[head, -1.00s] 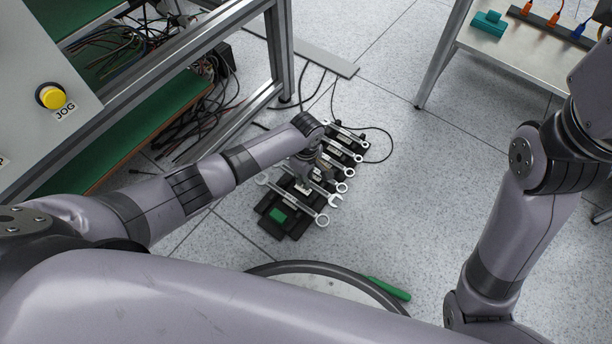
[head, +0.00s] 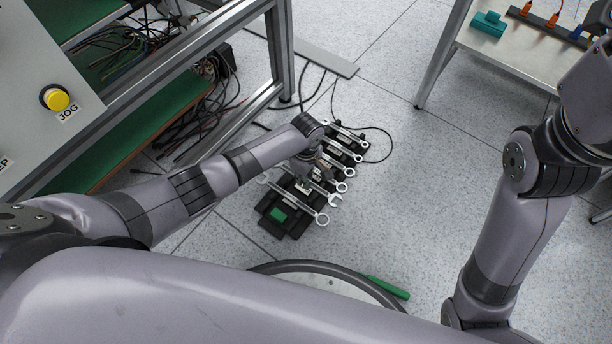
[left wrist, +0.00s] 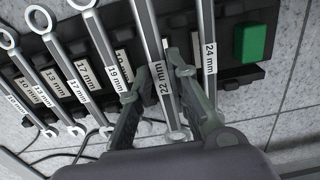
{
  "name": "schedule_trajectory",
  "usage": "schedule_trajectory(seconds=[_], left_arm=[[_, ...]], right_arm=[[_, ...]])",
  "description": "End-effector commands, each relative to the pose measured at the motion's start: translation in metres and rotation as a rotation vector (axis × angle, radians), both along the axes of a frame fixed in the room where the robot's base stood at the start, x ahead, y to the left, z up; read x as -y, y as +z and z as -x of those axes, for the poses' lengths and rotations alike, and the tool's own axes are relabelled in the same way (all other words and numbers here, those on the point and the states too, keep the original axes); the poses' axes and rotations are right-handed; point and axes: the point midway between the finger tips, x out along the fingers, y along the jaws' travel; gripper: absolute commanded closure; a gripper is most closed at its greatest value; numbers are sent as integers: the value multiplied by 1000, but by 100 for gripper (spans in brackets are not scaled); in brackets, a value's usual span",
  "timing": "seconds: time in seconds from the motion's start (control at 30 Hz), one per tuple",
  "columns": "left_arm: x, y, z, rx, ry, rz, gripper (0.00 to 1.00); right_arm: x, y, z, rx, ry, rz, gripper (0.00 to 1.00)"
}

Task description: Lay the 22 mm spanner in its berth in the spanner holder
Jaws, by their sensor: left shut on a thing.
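The spanner holder (head: 297,229) is a black stepped rack on the floor, with a green block at its near end. It also shows in the left wrist view (left wrist: 228,35). My left gripper (head: 308,168) is over the rack. In the left wrist view its fingers (left wrist: 161,68) close from both sides on the 22 mm spanner (left wrist: 152,40). That spanner lies between the 19 mm and 24 mm places, roughly in line with its neighbours. My right gripper is out of view.
Other spanners lie in the rack, including one at the 24 mm label (left wrist: 209,60). A bench frame with a yellow JOG button (head: 56,99) stands at left, with loose cables below. A table with a teal block (head: 489,23) stands at upper right.

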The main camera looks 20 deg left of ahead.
Motion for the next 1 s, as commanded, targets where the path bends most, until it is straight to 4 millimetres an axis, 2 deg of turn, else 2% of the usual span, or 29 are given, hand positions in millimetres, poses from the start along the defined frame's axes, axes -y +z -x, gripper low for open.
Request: schedule_trajectory(seconds=[0.27, 0.53, 1.0], left_arm=[[1, 2, 0, 0, 2, 1, 100], [0, 0, 0, 1, 1, 0, 100], [0, -7, 0, 0, 0, 0, 100]], right_arm=[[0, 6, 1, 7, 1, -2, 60], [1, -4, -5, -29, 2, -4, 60], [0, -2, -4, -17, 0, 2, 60]])
